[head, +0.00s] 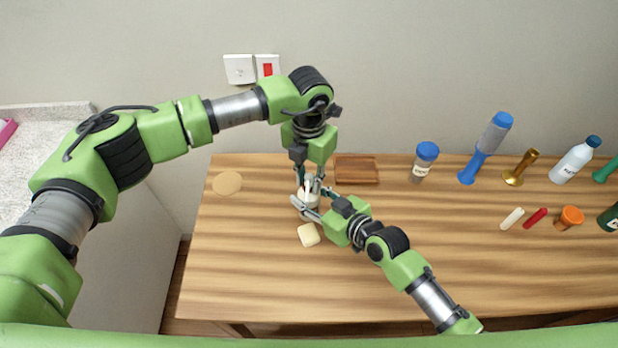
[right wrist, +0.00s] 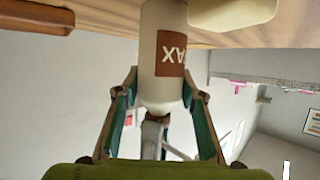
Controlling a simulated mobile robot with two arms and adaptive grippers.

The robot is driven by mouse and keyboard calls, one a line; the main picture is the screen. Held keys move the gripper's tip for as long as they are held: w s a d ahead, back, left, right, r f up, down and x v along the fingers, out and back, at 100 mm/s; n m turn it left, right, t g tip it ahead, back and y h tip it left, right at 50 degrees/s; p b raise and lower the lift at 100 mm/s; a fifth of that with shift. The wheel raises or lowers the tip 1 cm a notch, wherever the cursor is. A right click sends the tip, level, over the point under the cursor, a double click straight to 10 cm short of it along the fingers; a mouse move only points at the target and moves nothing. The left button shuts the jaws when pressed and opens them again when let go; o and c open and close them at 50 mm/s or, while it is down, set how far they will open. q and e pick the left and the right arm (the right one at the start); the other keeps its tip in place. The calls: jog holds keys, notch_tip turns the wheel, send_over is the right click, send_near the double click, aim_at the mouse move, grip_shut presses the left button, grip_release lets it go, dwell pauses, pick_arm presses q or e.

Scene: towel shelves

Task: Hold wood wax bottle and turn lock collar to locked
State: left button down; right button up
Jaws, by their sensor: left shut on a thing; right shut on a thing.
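The white wood wax bottle (head: 309,199) stands upright near the back left of the table. In the right wrist view the wax bottle (right wrist: 160,50) appears upside down, with a brown label reading WAX. My right gripper (head: 308,207) reaches in from the right and is shut on the bottle's body; its fingers (right wrist: 160,88) lie on both sides of it in the wrist view. My left gripper (head: 307,180) comes down from above and is shut on the bottle's top, at the lock collar. The collar is mostly hidden by the fingers, so its setting cannot be read.
A cream block (head: 308,235) lies just in front of the bottle. A brown wooden tray (head: 357,170) is behind it to the right, and a round tan disc (head: 227,183) is to the left. Several bottles and tools stand at the right; the front middle of the table is clear.

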pick_arm(q)
jog(key=shift+m, duration=0.3)
dwell(0.4)
jog(key=c, duration=1.8)
grip_release()
jog(key=shift+o, duration=0.2)
notch_tip(320, 180, up, 12)
